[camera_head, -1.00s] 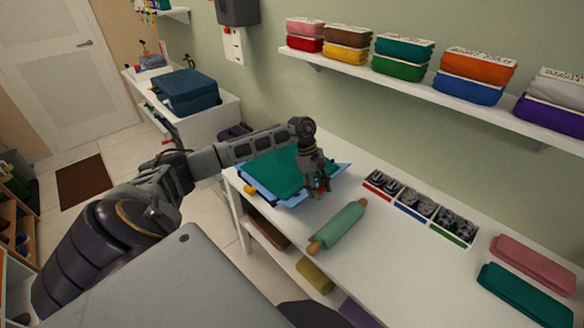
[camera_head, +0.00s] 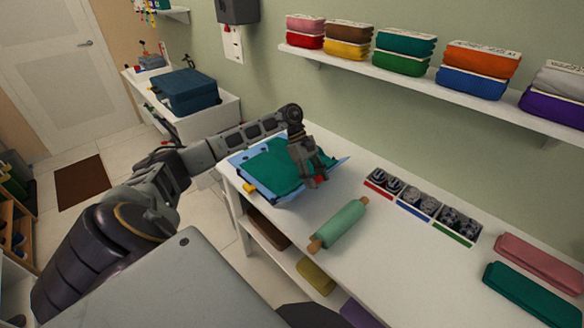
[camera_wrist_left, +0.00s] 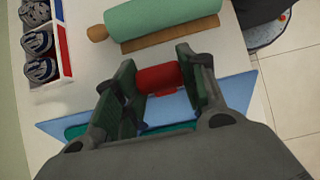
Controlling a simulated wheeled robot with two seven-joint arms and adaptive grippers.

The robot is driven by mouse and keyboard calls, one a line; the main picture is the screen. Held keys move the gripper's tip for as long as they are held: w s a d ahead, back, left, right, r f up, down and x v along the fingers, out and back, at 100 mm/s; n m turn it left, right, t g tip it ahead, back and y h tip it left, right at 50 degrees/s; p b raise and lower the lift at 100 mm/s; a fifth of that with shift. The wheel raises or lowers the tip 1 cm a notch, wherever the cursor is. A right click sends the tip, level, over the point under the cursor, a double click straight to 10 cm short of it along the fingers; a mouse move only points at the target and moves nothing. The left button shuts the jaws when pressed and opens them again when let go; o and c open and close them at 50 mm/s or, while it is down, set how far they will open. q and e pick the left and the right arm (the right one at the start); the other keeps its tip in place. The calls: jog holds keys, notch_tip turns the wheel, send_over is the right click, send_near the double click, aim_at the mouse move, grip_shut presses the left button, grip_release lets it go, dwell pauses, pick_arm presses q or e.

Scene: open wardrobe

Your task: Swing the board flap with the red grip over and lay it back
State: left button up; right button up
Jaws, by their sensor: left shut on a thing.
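The blue folding board (camera_head: 262,186) lies at the left end of the white table, with a green cloth (camera_head: 268,165) spread on it. Its blue flap also shows in the left wrist view (camera_wrist_left: 215,92). The red grip (camera_wrist_left: 158,78) sits between my left fingers in that view; only a bit of red shows in the head view (camera_head: 320,180). My left gripper (camera_head: 314,181) is shut on the red grip at the board's right side. My arm and hand hide part of the board and cloth. My right gripper is not in view.
A green rolling pin (camera_head: 338,225) lies on the table (camera_head: 400,265) close to the board. Beyond it stand small trays of rolled dark items (camera_head: 420,206) and folded pink and green cloths (camera_head: 535,290). A yellow grip (camera_head: 249,187) sticks out at the board's left. A shelf hangs above.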

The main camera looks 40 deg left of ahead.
pick_arm(q)
jog(key=shift+a+r, duration=0.15)
jog(key=shift+a, duration=0.1)
jog(key=shift+a+r+h+b, duration=0.2)
jog(key=shift+a+h+b, duration=0.4)
jog(key=shift+b, duration=0.2)
jog(key=shift+w+a+r+h+b, duration=0.1)
jog(key=shift+a+r+h+b, duration=0.2)
jog(key=shift+b, duration=0.2)
jog(key=shift+r, duration=0.1)
